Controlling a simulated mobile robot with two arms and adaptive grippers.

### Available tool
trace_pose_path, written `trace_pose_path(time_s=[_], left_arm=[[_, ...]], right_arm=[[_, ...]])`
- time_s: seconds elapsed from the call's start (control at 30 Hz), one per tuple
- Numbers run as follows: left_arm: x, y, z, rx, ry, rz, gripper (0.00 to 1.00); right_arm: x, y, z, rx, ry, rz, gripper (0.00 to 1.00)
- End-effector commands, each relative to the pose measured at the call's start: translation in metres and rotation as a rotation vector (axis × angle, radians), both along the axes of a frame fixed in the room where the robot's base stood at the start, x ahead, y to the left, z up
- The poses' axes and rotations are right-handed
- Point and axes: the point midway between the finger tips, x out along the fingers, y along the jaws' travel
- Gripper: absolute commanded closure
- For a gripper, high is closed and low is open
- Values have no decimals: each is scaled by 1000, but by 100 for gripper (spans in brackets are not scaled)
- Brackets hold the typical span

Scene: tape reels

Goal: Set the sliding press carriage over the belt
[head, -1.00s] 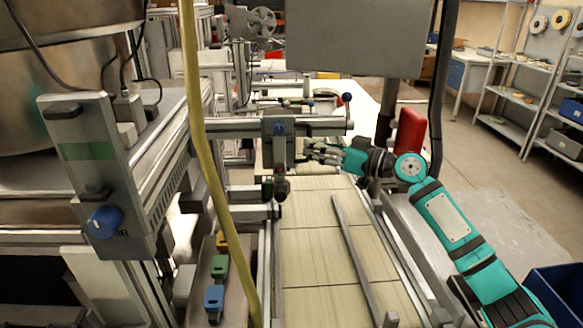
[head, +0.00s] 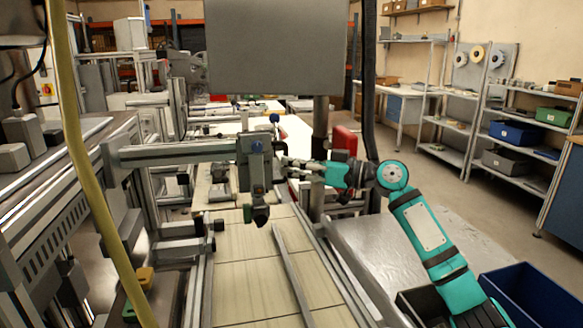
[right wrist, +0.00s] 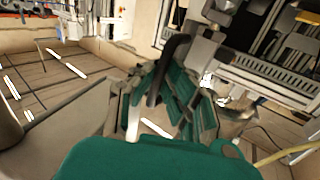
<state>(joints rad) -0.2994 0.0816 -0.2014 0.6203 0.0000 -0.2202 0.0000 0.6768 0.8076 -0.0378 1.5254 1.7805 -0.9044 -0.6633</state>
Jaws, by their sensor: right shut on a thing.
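The press carriage (head: 256,160) is a grey block with a blue knob and a dark nose pointing down. It hangs on the horizontal rail (head: 175,153) near its right end, above the pale tiled belt (head: 245,268). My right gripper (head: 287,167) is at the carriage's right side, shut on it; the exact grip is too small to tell. In the right wrist view, the teal and grey fingers (right wrist: 165,100) are closed in around a dark bar, and the far side of the grip is hidden. My left gripper is not in view.
A yellow hose (head: 85,165) hangs in front at left. A thin metal strip (head: 292,275) runs along the belt. A red box (head: 345,140) stands behind my right arm, and a blue bin (head: 530,295) is at lower right. A grey panel (head: 275,47) hangs above.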

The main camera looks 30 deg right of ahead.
Motion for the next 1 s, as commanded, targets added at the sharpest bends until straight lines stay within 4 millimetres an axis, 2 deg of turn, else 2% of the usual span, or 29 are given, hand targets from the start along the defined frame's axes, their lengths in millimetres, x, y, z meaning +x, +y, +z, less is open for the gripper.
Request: trace_pose_path(time_s=[0.03,0.2,0.57,0.67,1.0], left_arm=[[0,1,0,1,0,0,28],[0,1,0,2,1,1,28],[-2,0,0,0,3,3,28],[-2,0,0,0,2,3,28],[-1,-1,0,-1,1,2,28]], right_arm=[[0,-3,0,0,1,-7,88],[0,-3,0,0,0,-6,66],[-4,-5,0,-2,0,-4,66],[-14,-14,-1,-2,2,-6,66],[-68,-61,-1,0,2,-8,66]])
